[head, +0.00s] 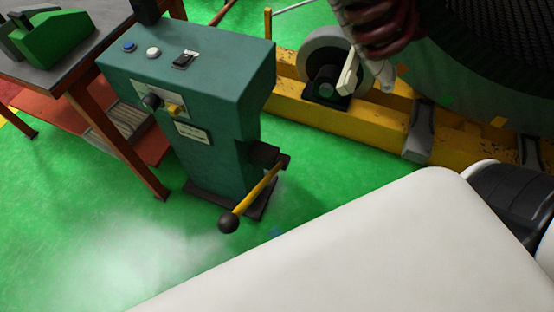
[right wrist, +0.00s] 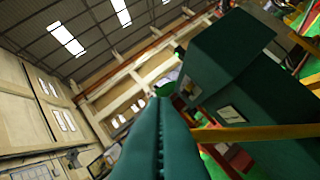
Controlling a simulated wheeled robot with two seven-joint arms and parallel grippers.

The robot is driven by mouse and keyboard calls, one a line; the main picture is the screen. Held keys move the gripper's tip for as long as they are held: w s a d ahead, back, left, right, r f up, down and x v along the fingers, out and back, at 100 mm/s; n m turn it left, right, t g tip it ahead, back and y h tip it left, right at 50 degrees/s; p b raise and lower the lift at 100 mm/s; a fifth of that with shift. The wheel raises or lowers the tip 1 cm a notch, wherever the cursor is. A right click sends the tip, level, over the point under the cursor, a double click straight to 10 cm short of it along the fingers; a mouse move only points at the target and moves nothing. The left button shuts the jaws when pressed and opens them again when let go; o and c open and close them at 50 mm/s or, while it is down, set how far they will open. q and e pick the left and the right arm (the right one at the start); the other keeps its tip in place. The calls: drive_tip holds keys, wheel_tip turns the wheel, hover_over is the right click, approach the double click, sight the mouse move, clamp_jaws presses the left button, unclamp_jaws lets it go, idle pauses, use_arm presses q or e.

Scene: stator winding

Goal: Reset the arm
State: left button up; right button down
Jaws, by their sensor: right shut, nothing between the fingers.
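My right arm fills the lower right of the head view as a large white link. Only a small teal tip of my right gripper (head: 277,233) seems to show past its edge, just right of the lever; the rest is hidden. In the right wrist view the teal fingers of the gripper (right wrist: 160,105) are together and point up, with nothing between them. The yellow lever (head: 256,190) with a black ball knob slants down from the green control console (head: 215,140). The lever (right wrist: 260,133) also crosses the right of the wrist view, beside the fingers. My left gripper is not in view.
A workbench (head: 75,62) with a green device (head: 52,38) stands at the left. A yellow machine base (head: 345,122) with a grey wheel (head: 325,55) runs along the back right. Green floor (head: 90,225) is clear at the lower left.

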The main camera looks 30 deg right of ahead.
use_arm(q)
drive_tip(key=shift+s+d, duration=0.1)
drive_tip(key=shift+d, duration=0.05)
use_arm(e)
drive_tip(key=d+f+n+g+h+p, duration=0.25)
drive_tip(key=f+g, duration=0.25)
drive_tip(key=f, duration=0.7)
drive_tip(key=d+f+n+g+h+p, duration=0.1)
drive_tip(key=d+f+n+g, duration=0.15)
drive_tip(key=f+g, duration=0.65)
use_arm(q)
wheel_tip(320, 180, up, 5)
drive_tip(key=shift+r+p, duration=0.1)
drive_tip(key=shift+p, duration=0.7)
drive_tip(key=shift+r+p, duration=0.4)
use_arm(e)
drive_tip(key=s+d+f+n+g+h, duration=0.1)
drive_tip(key=s+d+f+g+h, duration=0.1)
drive_tip(key=s+f, duration=0.5)
drive_tip(key=s+d+f+n+g+h, duration=0.1)
drive_tip(key=s+d+f+g, duration=0.3)
drive_tip(key=s+d+f, duration=0.2)
wheel_tip(320, 180, down, 2)
drive_tip(key=shift+s+f+n+g+h, duration=0.1)
drive_tip(key=shift+s+n+g+h, duration=0.3)
drive_tip(key=shift+s, duration=0.75)
